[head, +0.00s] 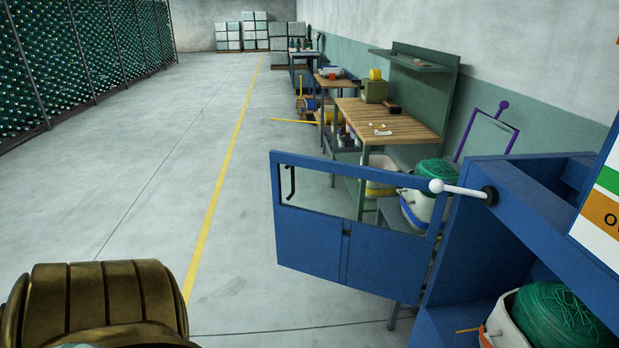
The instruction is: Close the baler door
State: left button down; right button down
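The blue baler door (310,240) stands wide open, swung out to the left from the blue baler (545,215). The door has a long window opening across its top, with a black hooked handle (290,183) at its left end. A lever with a white ball end (440,186) sticks out to the left from the baler's upper part, in front of the door's hinged side. Neither of my grippers is in view. A ribbed bronze part at the lower left seems to be mine, well apart from the door.
A white tub with green netting (555,315) sits in the baler. Behind the door stand a wooden-topped bench (385,122), another green bundle (432,176) and a purple-framed cart (487,135). The floor left of the door, with its yellow line (222,175), is clear.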

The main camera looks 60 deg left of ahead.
aim_at(386, 262)
jog(key=u, duration=1.5)
jog(key=z, duration=0.25)
jog(key=i+j+z, duration=0.15)
jog(key=j+z, duration=0.15)
jog(key=i+j+z, duration=0.15)
jog(key=j+z, duration=0.15)
jog(key=j, duration=0.2)
jog(key=j+z, duration=0.25)
jog(key=j, duration=0.2)
jog(key=i, duration=0.05)
